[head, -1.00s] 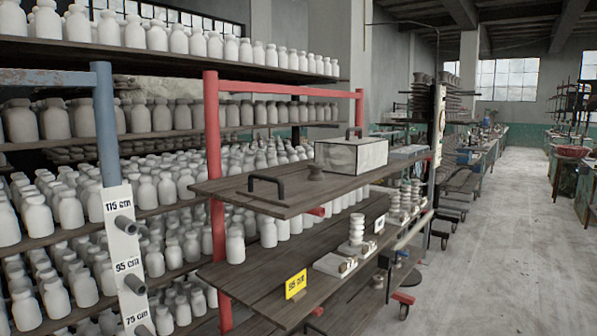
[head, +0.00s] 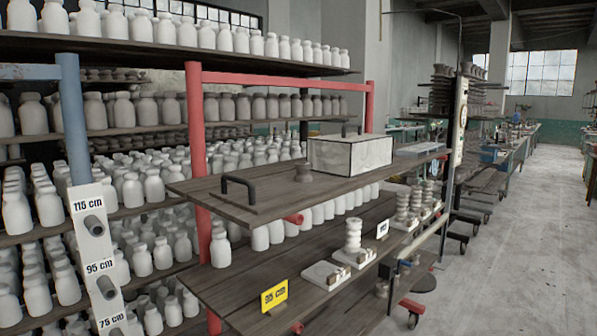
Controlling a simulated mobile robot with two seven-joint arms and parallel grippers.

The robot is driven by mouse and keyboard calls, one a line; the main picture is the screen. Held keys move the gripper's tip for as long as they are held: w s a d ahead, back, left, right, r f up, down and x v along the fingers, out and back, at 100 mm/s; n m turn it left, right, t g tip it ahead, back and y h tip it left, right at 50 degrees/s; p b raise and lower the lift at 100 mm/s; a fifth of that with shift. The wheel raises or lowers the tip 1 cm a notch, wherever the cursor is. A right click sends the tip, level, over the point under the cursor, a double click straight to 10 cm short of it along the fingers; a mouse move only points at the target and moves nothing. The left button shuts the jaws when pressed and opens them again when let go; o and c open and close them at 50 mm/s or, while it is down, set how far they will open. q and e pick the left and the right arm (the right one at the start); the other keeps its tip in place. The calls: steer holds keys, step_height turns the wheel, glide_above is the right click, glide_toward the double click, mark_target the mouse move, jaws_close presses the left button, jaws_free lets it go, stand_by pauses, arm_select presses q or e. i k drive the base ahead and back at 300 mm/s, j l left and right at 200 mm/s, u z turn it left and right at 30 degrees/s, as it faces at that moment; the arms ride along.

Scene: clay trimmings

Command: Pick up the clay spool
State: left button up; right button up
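Neither of my grippers shows in the head view.
The lower shelf holds stacked pale pieces (head: 353,236) and a yellow sign (head: 274,295). Shelves of white bottles fill the left. The aisle floor (head: 510,270) at right is clear.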

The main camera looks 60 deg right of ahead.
mark_target(303, 169)
steer(key=k+l+u, duration=0.1)
steer(key=l, duration=0.35)
steer(key=k+l+u, duration=0.15)
steer(key=l, duration=0.25)
steer(key=k+l, duration=0.1)
steer(key=l, duration=0.25)
steer(key=k+l, duration=0.15)
steer(key=l, duration=0.2)
steer(key=k+l, duration=0.1)
steer(key=l, duration=0.25)
steer(key=k+l, duration=0.1)
steer(key=l, duration=0.25)
steer(key=k+l, duration=0.15)
steer(key=l, duration=0.2)
steer(key=i+u, duration=0.05)
